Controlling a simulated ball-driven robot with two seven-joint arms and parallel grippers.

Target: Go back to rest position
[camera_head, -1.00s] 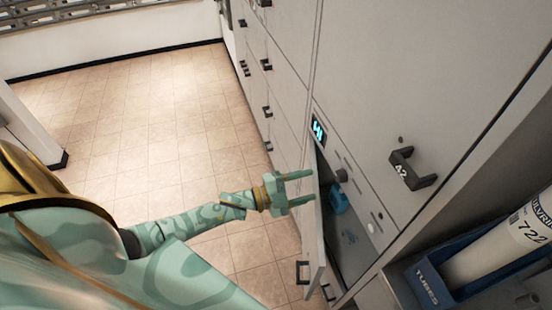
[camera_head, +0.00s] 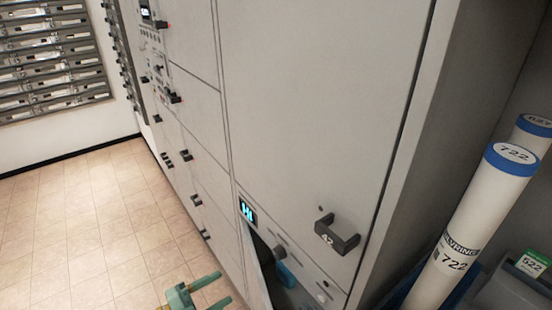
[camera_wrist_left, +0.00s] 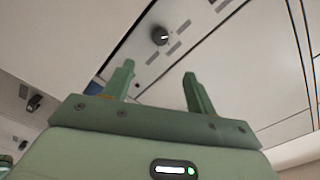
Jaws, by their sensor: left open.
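My left gripper (camera_head: 205,290) is at the bottom edge of the head view, open and empty, to the left of the ajar locker door (camera_head: 256,270). In the left wrist view, the same gripper (camera_wrist_left: 158,88) has its two green fingers apart with nothing between them. A locker front with a round dark knob (camera_wrist_left: 160,36) shows beyond the fingers. A blue thing (camera_head: 287,277) is partly visible inside the open locker; its shape is mostly hidden. My right gripper does not show.
The locker wall (camera_head: 310,110) has several dark handles, one marked 42 (camera_head: 337,234). A white tube with a blue cap (camera_head: 470,225) stands at the right. Tiled floor (camera_head: 90,220) is clear at the left. Mail slots (camera_head: 50,60) line the far wall.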

